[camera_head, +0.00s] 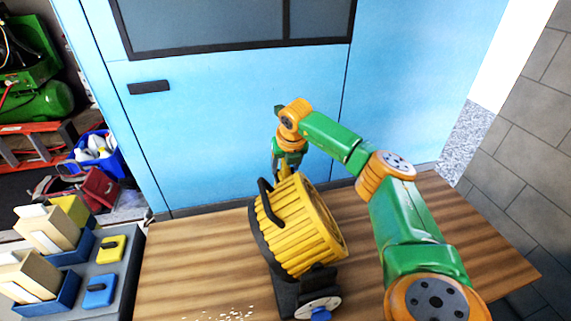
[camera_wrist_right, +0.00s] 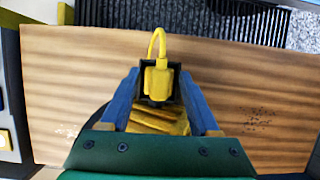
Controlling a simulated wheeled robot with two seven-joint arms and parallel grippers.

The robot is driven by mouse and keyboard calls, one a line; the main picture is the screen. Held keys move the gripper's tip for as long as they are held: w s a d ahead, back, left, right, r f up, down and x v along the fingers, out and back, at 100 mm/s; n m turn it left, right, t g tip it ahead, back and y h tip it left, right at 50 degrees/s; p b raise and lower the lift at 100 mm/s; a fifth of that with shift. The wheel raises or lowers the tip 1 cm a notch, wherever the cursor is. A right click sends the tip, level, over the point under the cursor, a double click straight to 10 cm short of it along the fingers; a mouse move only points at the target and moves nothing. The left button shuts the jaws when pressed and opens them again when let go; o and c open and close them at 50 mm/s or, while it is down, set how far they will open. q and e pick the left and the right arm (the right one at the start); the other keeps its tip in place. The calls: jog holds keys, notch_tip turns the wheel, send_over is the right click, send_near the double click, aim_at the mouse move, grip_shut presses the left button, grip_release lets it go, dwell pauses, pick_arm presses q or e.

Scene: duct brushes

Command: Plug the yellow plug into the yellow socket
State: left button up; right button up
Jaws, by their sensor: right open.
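A yellow ribbed drum (camera_head: 300,225) with a black handle stands on the wooden table. In the right wrist view, a yellow plug (camera_wrist_right: 158,84) with a looped yellow cable sits in a dark holder beside the drum (camera_wrist_right: 160,121). My right gripper (camera_wrist_right: 158,95) is open, its blue fingers on either side of the plug. In the head view my right gripper (camera_head: 281,172) is behind the drum, its fingertips partly hidden. A yellow square fitting (camera_head: 111,249) with a dark middle, possibly the yellow socket, lies on the grey panel at left. My left gripper is not in view.
A similar blue fitting (camera_head: 99,291) is on the grey panel (camera_head: 122,279). Blue holders (camera_head: 62,297) with cream blocks stand beside it. The wooden table (camera_head: 190,255) is mostly clear left of the drum, with pale specks near its front. A blue cabinet (camera_head: 240,120) stands behind.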

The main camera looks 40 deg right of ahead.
grip_shut()
jog(key=shift+r, duration=0.15)
